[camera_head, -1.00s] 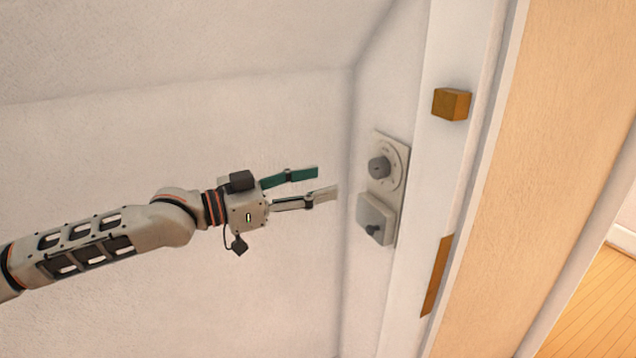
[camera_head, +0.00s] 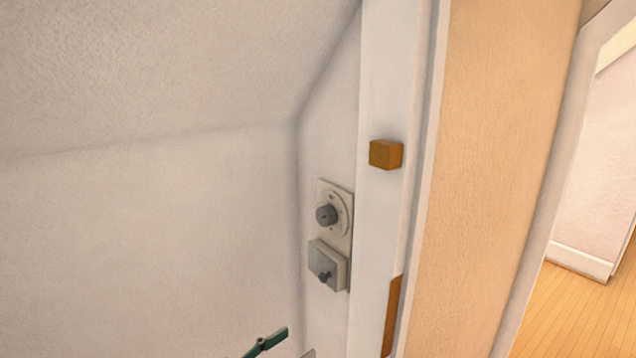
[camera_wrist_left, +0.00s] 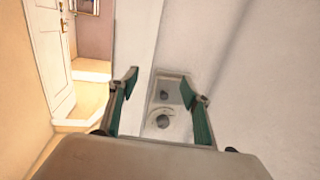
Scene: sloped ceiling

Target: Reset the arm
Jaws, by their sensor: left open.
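My left gripper (camera_head: 289,348) shows only its fingertips at the bottom edge of the head view, below the wall controls; the rest of the arm is out of frame. In the left wrist view its two green fingers (camera_wrist_left: 158,100) are spread apart with nothing between them touching. Beyond them is the wall plate with a round dial (camera_head: 327,215), which also shows in the wrist view (camera_wrist_left: 159,121). A box-like switch with a dark knob (camera_head: 325,270) sits just under the dial. My right gripper is in neither view.
A wooden block (camera_head: 386,154) sticks out from the white door frame (camera_head: 385,80), with a brown strip (camera_head: 391,315) lower down. A beige wall (camera_head: 495,150) stands to the right. Past it, a wooden floor (camera_head: 575,310) is open. A white door (camera_wrist_left: 50,50) shows in the wrist view.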

